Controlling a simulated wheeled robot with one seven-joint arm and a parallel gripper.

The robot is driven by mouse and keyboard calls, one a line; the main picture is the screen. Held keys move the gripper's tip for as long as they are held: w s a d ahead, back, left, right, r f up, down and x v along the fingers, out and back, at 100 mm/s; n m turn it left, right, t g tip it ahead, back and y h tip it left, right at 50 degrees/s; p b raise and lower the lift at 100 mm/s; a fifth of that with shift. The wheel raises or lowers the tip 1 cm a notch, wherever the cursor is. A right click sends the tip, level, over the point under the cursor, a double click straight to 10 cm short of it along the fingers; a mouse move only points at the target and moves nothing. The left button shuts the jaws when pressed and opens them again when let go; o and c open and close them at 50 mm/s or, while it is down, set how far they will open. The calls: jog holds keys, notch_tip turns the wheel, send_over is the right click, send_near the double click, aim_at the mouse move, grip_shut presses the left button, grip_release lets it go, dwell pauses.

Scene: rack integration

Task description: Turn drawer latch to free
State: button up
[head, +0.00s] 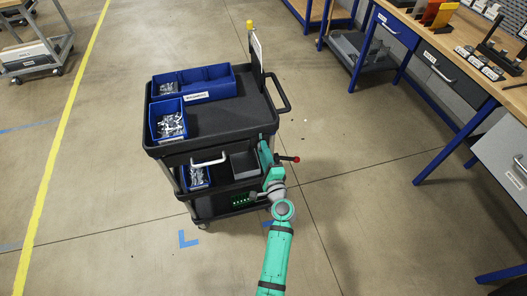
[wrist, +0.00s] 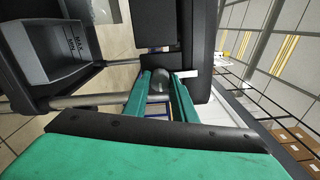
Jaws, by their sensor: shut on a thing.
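My gripper (head: 266,155) is at the front right corner of the black cart (head: 225,125), just right of the drawer with the white handle (head: 208,160). In the wrist view my gripper's green fingers (wrist: 161,88) are closed about a dark rounded knob (wrist: 160,77), which looks like the drawer latch. The knob sits against a dark panel of the cart. Which way the latch is turned I cannot tell. In the head view my arm and gripper hide the latch. A red-tipped lever (head: 296,159) sticks out right of my gripper.
Blue bins (head: 210,82) with metal parts stand on the cart top. A grey bin (head: 245,164) is on the shelf below, near my gripper. A push handle (head: 285,96) juts from the cart's right side. Workbenches (head: 450,50) stand at right, with open floor between.

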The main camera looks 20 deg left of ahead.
jog(key=shift+d, duration=0.1)
dwell(0.3)
jog(key=o, duration=1)
jog(key=shift+o, duration=0.2)
jog(key=v, duration=1)
jog(key=shift+s+d, duration=0.25)
jog(key=shift+s, duration=0.1)
